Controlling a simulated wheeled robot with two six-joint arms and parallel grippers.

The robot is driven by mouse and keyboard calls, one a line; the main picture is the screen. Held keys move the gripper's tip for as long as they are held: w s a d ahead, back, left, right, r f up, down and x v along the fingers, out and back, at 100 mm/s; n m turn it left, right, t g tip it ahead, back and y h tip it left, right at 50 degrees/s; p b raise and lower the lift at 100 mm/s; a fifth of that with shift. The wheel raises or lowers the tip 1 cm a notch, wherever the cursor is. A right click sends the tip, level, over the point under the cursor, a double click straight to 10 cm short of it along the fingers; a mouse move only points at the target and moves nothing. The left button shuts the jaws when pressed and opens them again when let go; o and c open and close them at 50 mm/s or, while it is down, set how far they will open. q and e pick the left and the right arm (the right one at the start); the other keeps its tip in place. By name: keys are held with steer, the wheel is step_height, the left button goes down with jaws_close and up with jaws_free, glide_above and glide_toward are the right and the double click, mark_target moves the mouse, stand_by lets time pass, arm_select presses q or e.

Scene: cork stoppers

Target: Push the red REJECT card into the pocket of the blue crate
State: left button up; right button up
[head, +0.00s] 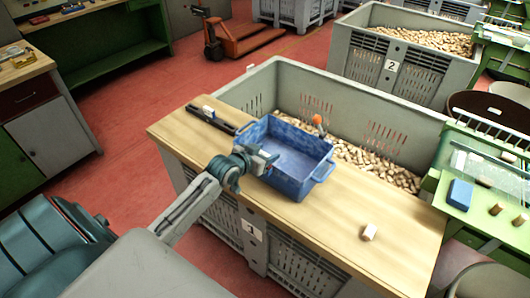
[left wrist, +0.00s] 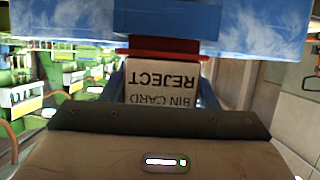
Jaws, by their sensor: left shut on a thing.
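The blue crate (head: 312,150) stands on a wooden board over a grey bin. Its wall spans the top of the left wrist view (left wrist: 255,28), where a plain blue panel, seemingly the pocket (left wrist: 167,20), juts from it. My left gripper (head: 265,161) is at the crate's near left wall, shut on the REJECT card (left wrist: 163,83). The card shows a white face with upside-down print and a red edge close to the pocket's lower side. I cannot tell whether that edge is inside. In the head view the card is not distinguishable. My right gripper is not in view.
The grey bin (head: 345,103) behind holds many corks. A green table (head: 453,190) stands at the right. The board's front right is mostly clear.

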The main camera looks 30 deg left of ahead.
arm_select(q)
steer(key=shift+f, duration=0.45)
steer(key=o, duration=1)
steer(key=shift+o, duration=0.2)
steer(key=shift+s, duration=0.1)
steer(key=shift+s+a+r+b, duration=0.1)
steer(key=shift+s+r+b, duration=0.05)
steer(key=shift+s+b, duration=0.2)
steer(key=d+v, duration=0.1)
steer(key=v, duration=0.9)
steer(key=shift+a+b, duration=0.4)
steer(key=shift+b, duration=0.05)
